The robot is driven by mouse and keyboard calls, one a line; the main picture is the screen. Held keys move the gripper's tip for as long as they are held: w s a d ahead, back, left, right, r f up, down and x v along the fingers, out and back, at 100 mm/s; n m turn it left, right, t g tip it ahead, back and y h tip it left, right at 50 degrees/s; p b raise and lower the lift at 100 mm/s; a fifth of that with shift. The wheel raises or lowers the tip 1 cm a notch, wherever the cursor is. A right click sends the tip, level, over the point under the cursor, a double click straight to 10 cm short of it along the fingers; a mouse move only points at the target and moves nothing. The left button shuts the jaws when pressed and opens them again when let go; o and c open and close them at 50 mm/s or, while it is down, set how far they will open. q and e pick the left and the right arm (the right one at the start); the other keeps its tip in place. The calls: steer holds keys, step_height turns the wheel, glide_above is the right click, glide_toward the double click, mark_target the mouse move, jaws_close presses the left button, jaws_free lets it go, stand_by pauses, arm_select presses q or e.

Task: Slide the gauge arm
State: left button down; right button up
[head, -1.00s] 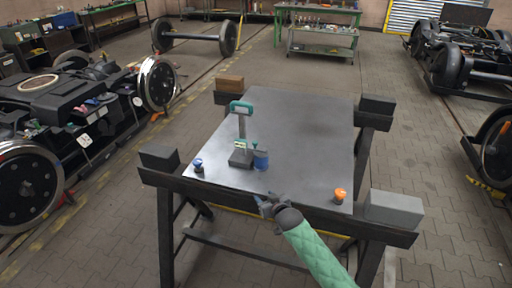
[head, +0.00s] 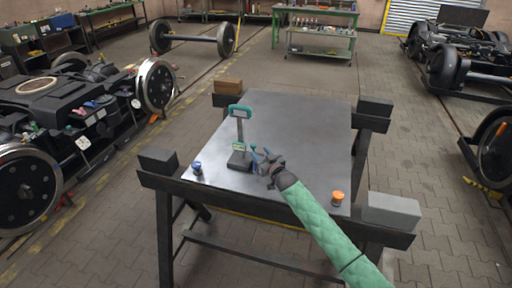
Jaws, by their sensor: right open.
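The gauge stands upright on the metal table (head: 305,125), left of its middle. It has a dark base (head: 239,161), a grey post and a teal arm (head: 240,110) at the top. A small green-and-white piece (head: 239,147) shows low on the post. My right gripper (head: 262,160), on a green padded sleeve, is open just right of the gauge base. It hides most of a blue part beside the base. Whether the fingers touch anything is too small to tell. My left gripper is not in view.
A blue-topped knob (head: 197,168) stands near the table's front left corner and an orange-topped one (head: 338,197) near the front right. Blocks sit on the trestle ends, such as a grey one (head: 391,210). The table's right and back areas are clear.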

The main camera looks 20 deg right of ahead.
mark_target(254, 145)
steer(key=w, duration=0.2)
steer(key=w+p, duration=0.1)
steer(key=w, duration=0.1)
steer(key=shift+a+r, duration=0.1)
steer(key=shift+a, duration=0.3)
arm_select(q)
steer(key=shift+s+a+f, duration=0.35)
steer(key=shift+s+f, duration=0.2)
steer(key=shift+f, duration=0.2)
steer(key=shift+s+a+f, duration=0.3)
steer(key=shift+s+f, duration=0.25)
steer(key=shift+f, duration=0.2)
arm_select(e)
steer(key=shift+w+a, duration=0.1)
steer(key=shift+w, duration=0.3)
arm_select(q)
steer(key=shift+p, duration=0.3)
arm_select(e)
jaws_close()
